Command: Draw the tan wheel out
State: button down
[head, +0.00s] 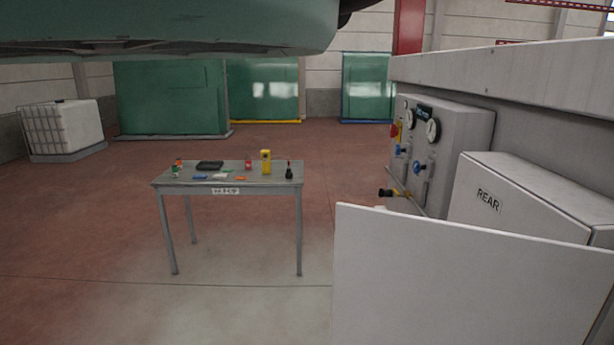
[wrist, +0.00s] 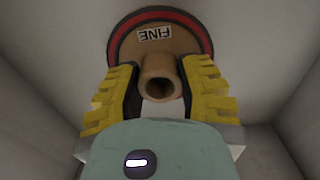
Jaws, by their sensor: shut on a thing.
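The tan wheel (wrist: 150,52) shows in the wrist view, at the top centre. It is a round tan disc with a dark red rim, a label reading "FINE" and a hollow tan hub (wrist: 160,82) that points toward the camera. My gripper (wrist: 158,80), with yellow ribbed fingers and dark pads, is shut on the hub, one finger on each side. The wheel's far side is hidden. Pale grey walls surround the wheel and gripper. The wheel and gripper do not show in the head view.
In the head view, a white box marked "REAR" (head: 515,195) and a pale panel (head: 460,285) stand at the right, beside a grey gauge cabinet (head: 455,140). A small table (head: 215,184) with several items stands left of centre. The red floor around it is open.

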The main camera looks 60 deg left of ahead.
jog(key=shift+p+v, duration=0.85)
jog(key=shift+v, duration=2.15)
jog(key=p+v, duration=0.1)
jog(key=v, duration=0.9)
